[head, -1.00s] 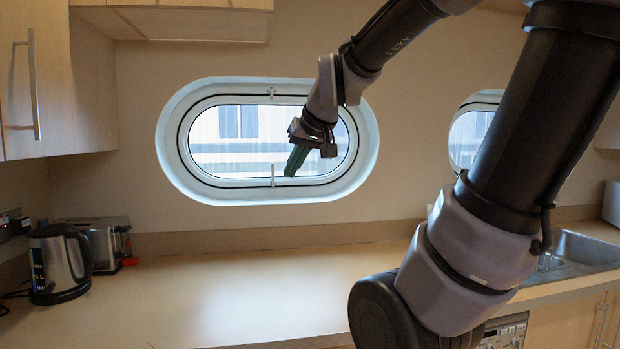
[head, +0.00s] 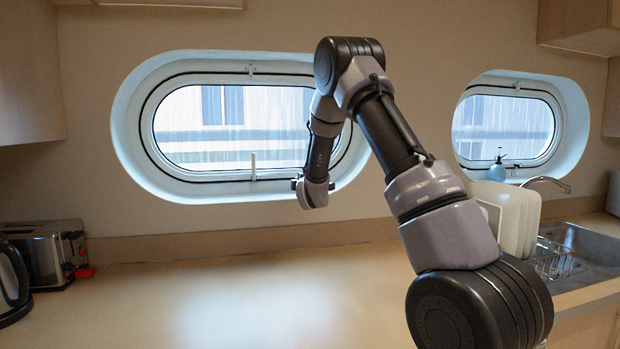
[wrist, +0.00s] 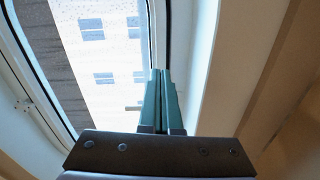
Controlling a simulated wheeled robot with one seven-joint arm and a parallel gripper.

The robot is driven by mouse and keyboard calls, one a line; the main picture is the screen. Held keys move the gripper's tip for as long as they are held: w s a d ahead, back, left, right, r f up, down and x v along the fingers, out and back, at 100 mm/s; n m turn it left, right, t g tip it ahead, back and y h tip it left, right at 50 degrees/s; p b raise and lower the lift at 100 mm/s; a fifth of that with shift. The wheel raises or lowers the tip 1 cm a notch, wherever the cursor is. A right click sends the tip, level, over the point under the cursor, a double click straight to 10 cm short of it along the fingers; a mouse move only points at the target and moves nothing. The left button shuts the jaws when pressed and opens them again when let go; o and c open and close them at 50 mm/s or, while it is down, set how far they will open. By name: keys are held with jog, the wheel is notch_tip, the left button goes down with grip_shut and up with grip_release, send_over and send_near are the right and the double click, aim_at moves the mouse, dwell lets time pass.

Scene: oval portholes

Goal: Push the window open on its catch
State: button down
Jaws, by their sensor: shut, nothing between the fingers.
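The left oval window (head: 215,135) has a pale frame with a dark seal line around it, in a deep white surround. A small upright white catch handle (head: 253,165) is at its bottom middle. I cannot tell whether the sash is ajar. My gripper (wrist: 163,75) is shut and empty, its green fingers together. In the wrist view the fingers point along the window's edge, beside the pane (wrist: 100,60); contact is unclear. In the head view my wrist is at the window's lower right, right of the handle, and the fingers are hidden.
A second oval window (head: 505,125) is to the right, above a sink (head: 590,245) with a dish rack (head: 553,260), white boards (head: 515,215) and a blue spray bottle (head: 497,168). A toaster (head: 45,250) and kettle (head: 10,280) stand at left. The middle counter (head: 230,300) is clear.

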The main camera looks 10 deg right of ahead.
jog(key=w+f+n, duration=0.1)
jog(key=w+f, duration=0.1)
send_near(291, 176)
jog(key=shift+t, duration=0.3)
jog(key=w, duration=0.7)
jog(key=shift+d+f, duration=0.25)
jog(key=shift+w+f, duration=0.1)
jog(key=shift+w, duration=0.1)
jog(key=shift+w+f+t, duration=0.15)
jog(key=shift+w+t, duration=0.25)
jog(key=shift+w, duration=0.7)
jog(key=shift+s, duration=0.2)
